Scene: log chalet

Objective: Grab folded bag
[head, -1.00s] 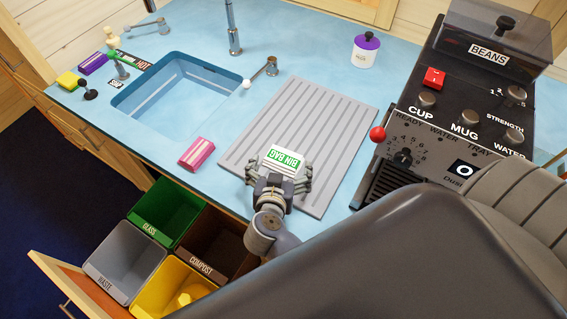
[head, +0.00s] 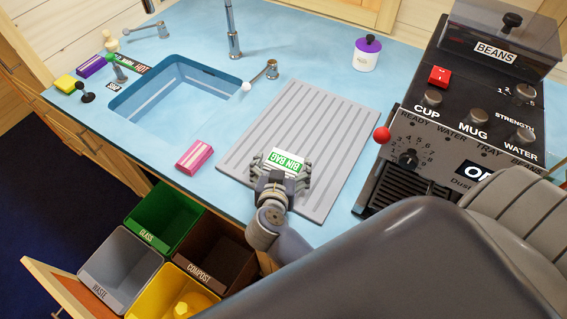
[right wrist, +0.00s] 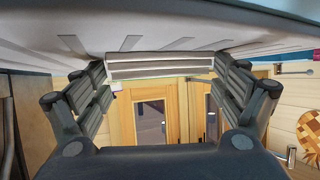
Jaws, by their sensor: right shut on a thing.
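The folded bag (head: 284,159), white with a green "BIN BAG" label, is at the front of the grey ribbed draining board. My right gripper (head: 282,178) is shut on it, with a finger on each side. In the right wrist view the bag (right wrist: 152,66) shows as a pale layered edge between the two fingers of the right gripper (right wrist: 155,85). The ribbed board lies close along the top of that view. I cannot tell whether the bag still touches the board. My left gripper is not in view.
The draining board (head: 330,130) lies right of the blue sink (head: 170,100). A pink box (head: 195,157) is on the counter to the left. The coffee machine (head: 440,140) stands at right. An open drawer with several bins (head: 165,216) is below the counter's front edge.

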